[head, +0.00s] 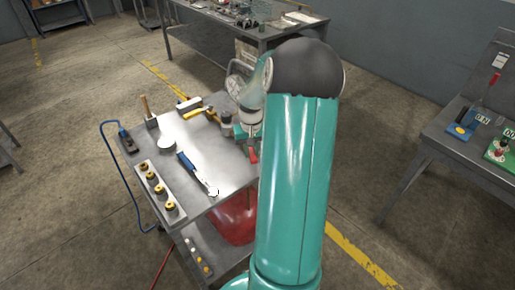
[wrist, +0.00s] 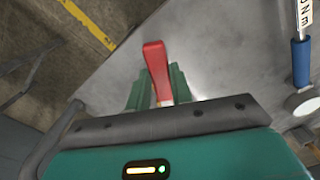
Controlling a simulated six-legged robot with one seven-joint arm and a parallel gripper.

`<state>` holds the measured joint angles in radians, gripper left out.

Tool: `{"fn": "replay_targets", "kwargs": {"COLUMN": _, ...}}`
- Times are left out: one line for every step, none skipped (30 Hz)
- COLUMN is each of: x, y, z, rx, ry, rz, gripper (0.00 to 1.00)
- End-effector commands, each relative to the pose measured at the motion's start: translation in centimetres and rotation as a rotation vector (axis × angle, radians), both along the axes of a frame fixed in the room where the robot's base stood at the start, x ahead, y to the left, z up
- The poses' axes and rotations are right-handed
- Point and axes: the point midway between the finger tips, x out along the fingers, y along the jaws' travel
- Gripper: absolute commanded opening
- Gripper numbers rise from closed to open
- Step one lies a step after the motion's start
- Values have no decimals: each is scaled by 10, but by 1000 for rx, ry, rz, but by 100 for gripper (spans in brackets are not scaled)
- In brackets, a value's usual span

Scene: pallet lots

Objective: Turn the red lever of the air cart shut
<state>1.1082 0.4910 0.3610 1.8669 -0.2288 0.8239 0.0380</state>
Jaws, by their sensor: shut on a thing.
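The red lever (wrist: 156,62) stands between the two green fingers of my gripper (wrist: 157,88) in the wrist view, and the gripper is shut on it. In the head view a small red part of the lever (head: 253,156) shows just below my gripper (head: 250,138), at the right edge of the air cart (head: 225,167). The cart has a grey metal top, and a red tank (head: 235,219) sits beneath it. My arm hides the cart's right side and whatever the lever is mounted on.
On the cart top lie a blue-handled tool (head: 187,162), a hammer (head: 198,111), a mallet (head: 146,107) and a tray with several yellow-and-black knobs (head: 140,169). A workbench (head: 460,125) stands right, another table (head: 205,27) behind. Floor between is open.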

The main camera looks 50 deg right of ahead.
Motion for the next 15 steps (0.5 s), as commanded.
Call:
{"fn": "replay_targets", "kwargs": {"x": 5, "y": 4, "z": 2, "rx": -3, "ry": -1, "rz": -37, "gripper": 0}}
{"fn": "replay_targets", "kwargs": {"x": 6, "y": 6, "z": 2, "rx": -3, "ry": -1, "rz": -67, "gripper": 0}}
{"fn": "replay_targets", "kwargs": {"x": 9, "y": 8, "z": 2, "rx": -4, "ry": -2, "rz": -104, "gripper": 0}}
{"fn": "replay_targets", "kwargs": {"x": 11, "y": 10, "z": 2, "rx": -3, "ry": -2, "rz": -133, "gripper": 0}}
{"fn": "replay_targets", "kwargs": {"x": 12, "y": 12, "z": 1, "rx": -3, "ry": -2, "rz": -163, "gripper": 0}}
{"fn": "replay_targets", "kwargs": {"x": 15, "y": 14, "z": 1, "rx": -3, "ry": -3, "rz": -200, "gripper": 0}}
{"fn": "replay_targets", "kwargs": {"x": 17, "y": 16, "z": 1, "rx": -3, "ry": -2, "rz": -229, "gripper": 0}}
{"fn": "replay_targets", "kwargs": {"x": 19, "y": 17, "z": 1, "rx": -3, "ry": -3, "rz": -257, "gripper": 0}}
{"fn": "replay_targets", "kwargs": {"x": 22, "y": 19, "z": 1, "rx": -3, "ry": -3, "rz": -295, "gripper": 0}}
{"fn": "replay_targets", "kwargs": {"x": 24, "y": 20, "z": 1, "rx": -3, "ry": -3, "rz": -324, "gripper": 0}}
{"fn": "replay_targets", "kwargs": {"x": 26, "y": 22, "z": 1, "rx": -3, "ry": -3, "rz": -352, "gripper": 0}}
{"fn": "replay_targets", "kwargs": {"x": 29, "y": 23, "z": 1, "rx": -2, "ry": -3, "rz": -391, "gripper": 0}}
{"fn": "replay_targets", "kwargs": {"x": 31, "y": 25, "z": 1, "rx": -2, "ry": -3, "rz": -419, "gripper": 0}}
{"fn": "replay_targets", "kwargs": {"x": 33, "y": 25, "z": 1, "rx": -3, "ry": -3, "rz": -448, "gripper": 0}}
{"fn": "replay_targets", "kwargs": {"x": 36, "y": 27, "z": 1, "rx": -2, "ry": -2, "rz": -486, "gripper": 0}}
